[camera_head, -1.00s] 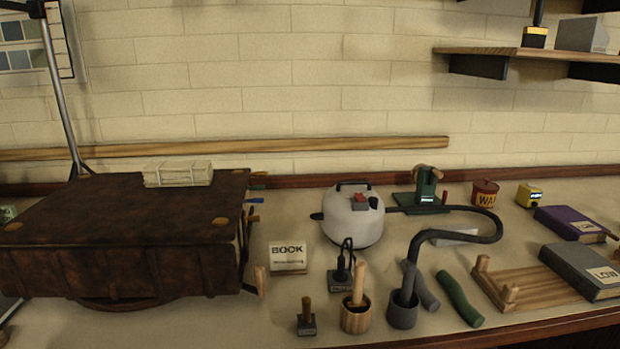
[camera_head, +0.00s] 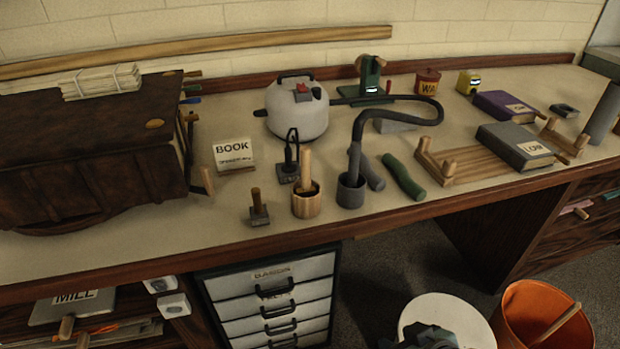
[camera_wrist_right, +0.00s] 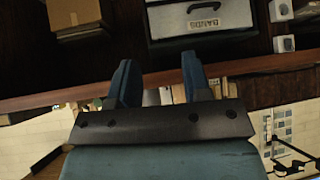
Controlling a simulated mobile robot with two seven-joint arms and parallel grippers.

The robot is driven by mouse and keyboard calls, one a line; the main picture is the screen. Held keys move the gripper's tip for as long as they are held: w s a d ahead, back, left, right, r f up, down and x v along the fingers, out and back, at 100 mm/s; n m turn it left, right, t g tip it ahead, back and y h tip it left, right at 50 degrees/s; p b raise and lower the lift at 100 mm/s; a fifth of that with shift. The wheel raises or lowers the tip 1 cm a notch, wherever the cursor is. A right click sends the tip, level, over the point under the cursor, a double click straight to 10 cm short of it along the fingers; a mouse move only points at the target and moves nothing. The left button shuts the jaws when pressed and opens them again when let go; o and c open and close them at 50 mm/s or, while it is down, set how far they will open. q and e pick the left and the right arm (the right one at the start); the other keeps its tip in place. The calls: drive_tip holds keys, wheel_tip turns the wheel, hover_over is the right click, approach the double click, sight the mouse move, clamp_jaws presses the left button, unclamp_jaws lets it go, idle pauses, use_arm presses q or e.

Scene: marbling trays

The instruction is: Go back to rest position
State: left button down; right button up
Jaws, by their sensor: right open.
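My right gripper (camera_head: 428,338) shows as a dark shape at the bottom edge of the head view, low in front of the bench and apart from the things on it. In the right wrist view its two blue fingers (camera_wrist_right: 159,84) stand apart with nothing held between them. My left gripper is in neither view.
The wooden bench (camera_head: 395,222) runs across the head view, crowded with a leather case (camera_head: 75,130), a white pot (camera_head: 297,118), tools and books. Below it are the drawer unit (camera_head: 270,305) and an orange bucket (camera_head: 520,312). Dark floor lies between.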

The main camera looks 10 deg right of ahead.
drive_tip(key=w+a+r+t+y+b, duration=0.4)
drive_tip(key=a+r+t+y+b, duration=0.3)
drive_tip(key=a+t, duration=0.25)
use_arm(q)
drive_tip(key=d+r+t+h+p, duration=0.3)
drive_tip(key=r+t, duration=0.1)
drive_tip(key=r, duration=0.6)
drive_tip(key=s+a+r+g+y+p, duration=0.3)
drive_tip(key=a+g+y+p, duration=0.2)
drive_tip(key=p, duration=3)
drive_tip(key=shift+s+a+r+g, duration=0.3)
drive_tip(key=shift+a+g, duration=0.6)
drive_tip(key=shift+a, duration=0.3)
use_arm(e)
drive_tip(key=s+d+r+g+h, duration=0.4)
drive_tip(key=d+r+g+h, duration=0.2)
drive_tip(key=d, duration=0.2)
drive_tip(key=shift+s+g, duration=0.15)
drive_tip(key=shift+g, duration=0.2)
drive_tip(key=shift+d, duration=0.1)
